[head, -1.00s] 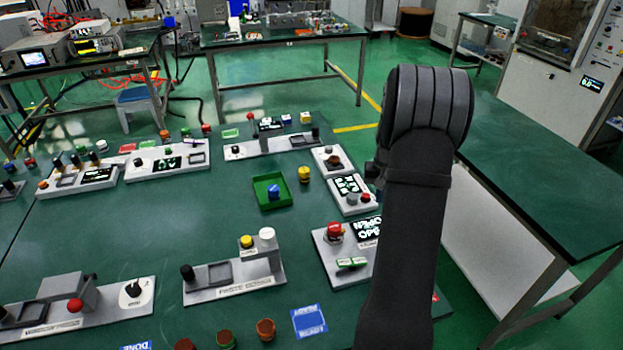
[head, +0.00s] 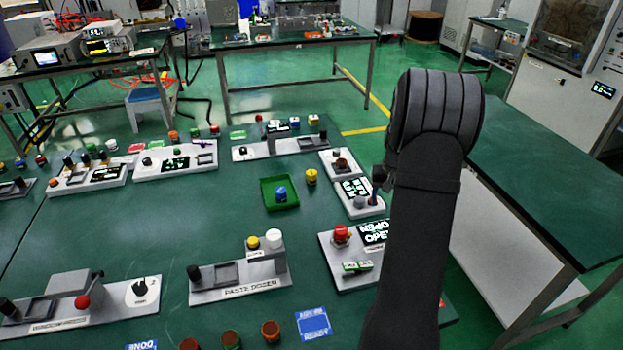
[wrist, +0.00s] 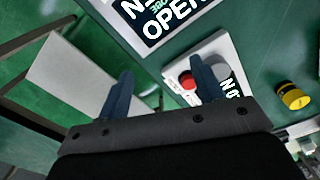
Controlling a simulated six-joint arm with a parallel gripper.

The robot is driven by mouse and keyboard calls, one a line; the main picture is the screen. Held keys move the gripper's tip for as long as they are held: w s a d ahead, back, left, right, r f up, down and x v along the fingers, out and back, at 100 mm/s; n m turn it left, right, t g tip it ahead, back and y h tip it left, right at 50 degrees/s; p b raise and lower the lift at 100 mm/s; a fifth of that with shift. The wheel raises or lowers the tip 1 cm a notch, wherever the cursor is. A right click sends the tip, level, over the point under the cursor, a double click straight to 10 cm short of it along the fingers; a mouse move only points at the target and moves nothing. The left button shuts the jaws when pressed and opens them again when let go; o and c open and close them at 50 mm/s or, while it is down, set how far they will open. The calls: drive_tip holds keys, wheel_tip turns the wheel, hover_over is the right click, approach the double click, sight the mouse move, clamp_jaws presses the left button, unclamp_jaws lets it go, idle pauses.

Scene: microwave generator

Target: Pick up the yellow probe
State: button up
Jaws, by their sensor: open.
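The yellow probe (head: 311,177) is a short yellow cylinder with a dark band, standing on the green table just right of a green tray (head: 265,196). In the wrist view the yellow probe (wrist: 293,97) is at the right edge, well outside my fingers. My gripper (wrist: 162,78) is open and empty, with its two blue fingers spread above the table edge and a white panel. In the head view my arm hides most of the gripper; a bluish finger tip shows beside the panel right of the probe.
A white panel with a red button (wrist: 188,80) and a grey knob lies near my right finger in the wrist view. A panel marked OPEN (head: 374,232) is nearer. Table left of the tray is clear.

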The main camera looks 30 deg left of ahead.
drive_tip(key=shift+a, duration=0.1)
wheel_tip(320, 180, up, 11)
drive_tip(key=n, duration=1.4)
hover_over(311, 172)
drive_tip(key=d, duration=0.1)
wheel_tip(311, 172, down, 12)
drive_tip(key=shift+s+d, duration=0.1)
drive_tip(key=shift+s, duration=0.05)
drive_tip(key=f, duration=0.2)
drive_tip(key=a+f, duration=0.1)
drive_tip(key=f, duration=0.2)
drive_tip(key=c, duration=1.3)
drive_tip(key=shift+o, duration=0.2)
drive_tip(key=shift+r, duration=0.1)
